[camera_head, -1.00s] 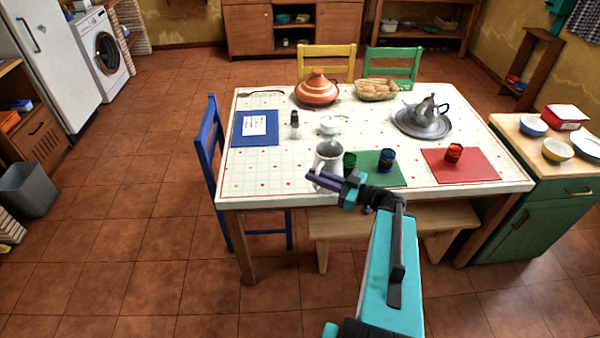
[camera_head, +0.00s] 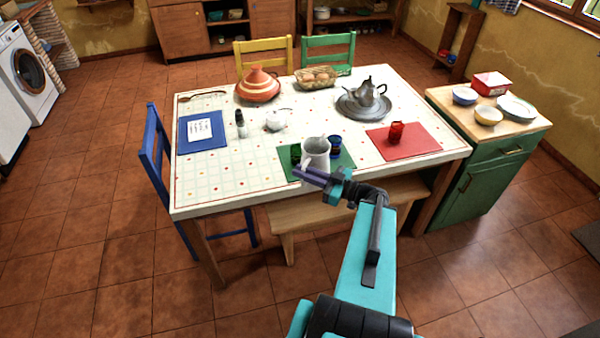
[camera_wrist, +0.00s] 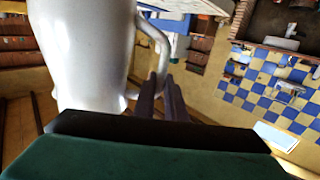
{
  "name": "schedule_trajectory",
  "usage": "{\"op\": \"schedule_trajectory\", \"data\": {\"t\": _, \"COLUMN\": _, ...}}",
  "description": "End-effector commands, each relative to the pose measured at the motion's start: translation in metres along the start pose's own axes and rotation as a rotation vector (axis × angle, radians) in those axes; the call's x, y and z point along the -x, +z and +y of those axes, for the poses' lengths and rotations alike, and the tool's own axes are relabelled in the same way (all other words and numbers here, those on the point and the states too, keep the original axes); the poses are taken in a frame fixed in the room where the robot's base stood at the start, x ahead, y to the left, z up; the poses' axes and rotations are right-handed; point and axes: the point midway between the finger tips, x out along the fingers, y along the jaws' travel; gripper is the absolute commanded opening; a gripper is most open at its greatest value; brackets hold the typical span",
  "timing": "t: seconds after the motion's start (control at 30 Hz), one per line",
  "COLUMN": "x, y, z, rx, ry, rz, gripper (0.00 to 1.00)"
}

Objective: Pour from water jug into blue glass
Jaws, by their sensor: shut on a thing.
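The water jug (camera_head: 318,150) is pale grey-white and looks upright over the near edge of the green mat (camera_head: 347,160). My gripper (camera_head: 308,177) is shut on its handle, on the near side. In the wrist view the jug (camera_wrist: 92,55) fills the upper left, and the fingers (camera_wrist: 165,100) close around the lower part of its handle (camera_wrist: 163,45). The blue glass (camera_head: 336,144) stands on the green mat just right of and behind the jug, partly hidden by it. I cannot tell whether the jug touches the table.
A green glass (camera_head: 296,153) stands close left of the jug. A red glass (camera_head: 396,131) stands on the red mat (camera_head: 410,145). A silver teapot (camera_head: 368,92) on a tray, a tagine (camera_head: 258,86), and a white pot (camera_head: 276,119) stand farther back. A bench (camera_head: 290,216) is below the near edge.

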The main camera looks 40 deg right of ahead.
Motion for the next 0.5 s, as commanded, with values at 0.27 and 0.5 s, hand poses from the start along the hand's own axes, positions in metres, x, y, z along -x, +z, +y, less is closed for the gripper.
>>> {"op": "schedule_trajectory", "data": {"t": 0.27, "x": -0.0002, "y": -0.0028, "z": 0.0003, "rx": 0.002, "ry": -0.001, "rz": 0.005, "gripper": 0.0}}
{"op": "schedule_trajectory", "data": {"t": 0.5, "x": -0.0002, "y": -0.0053, "z": 0.0039, "rx": -0.028, "ry": -0.001, "rz": 0.005, "gripper": 0.0}}
